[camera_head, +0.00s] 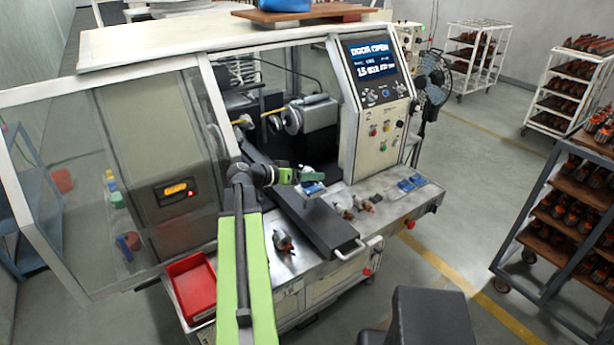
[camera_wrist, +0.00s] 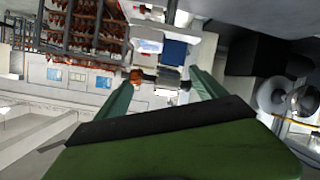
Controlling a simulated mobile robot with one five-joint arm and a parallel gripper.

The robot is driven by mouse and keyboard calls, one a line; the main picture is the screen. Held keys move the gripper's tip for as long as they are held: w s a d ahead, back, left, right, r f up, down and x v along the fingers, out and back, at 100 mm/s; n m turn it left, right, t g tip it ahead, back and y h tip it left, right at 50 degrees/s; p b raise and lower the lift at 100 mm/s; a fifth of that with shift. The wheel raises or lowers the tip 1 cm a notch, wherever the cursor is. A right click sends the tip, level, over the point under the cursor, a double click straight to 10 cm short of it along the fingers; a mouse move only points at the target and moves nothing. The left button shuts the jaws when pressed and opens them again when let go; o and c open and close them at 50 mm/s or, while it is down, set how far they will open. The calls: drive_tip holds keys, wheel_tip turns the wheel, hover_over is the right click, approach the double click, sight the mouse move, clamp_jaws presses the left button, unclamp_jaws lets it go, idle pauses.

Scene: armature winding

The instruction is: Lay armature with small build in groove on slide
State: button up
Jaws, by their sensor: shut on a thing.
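My gripper (camera_head: 298,177) is over the dark slide (camera_head: 325,228) at the front of the machine. In the wrist view, its two green fingers (camera_wrist: 163,90) are shut on an armature (camera_wrist: 167,78), which lies crosswise between them. The armature has a grey body and an orange-brown winding at its left end. A block with a blue face and pale sides (camera_head: 313,188) sits just beyond the fingertips; its blue face also shows in the wrist view (camera_wrist: 175,48). I cannot make out the groove or whether the armature touches the block.
Loose armatures lie on the metal ledge: one (camera_head: 283,241) left of the slide, two (camera_head: 343,211) to its right. A red bin (camera_head: 194,288) stands at the left front. The machine door (camera_head: 105,185) is open. Racks of armatures (camera_head: 570,210) stand right.

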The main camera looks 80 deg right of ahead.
drive_tip(key=shift+f, duration=0.45)
idle(0.3)
drive_tip(key=o, duration=1.6)
drive_tip(key=shift+o, duration=0.2)
drive_tip(key=shift+r, duration=0.1)
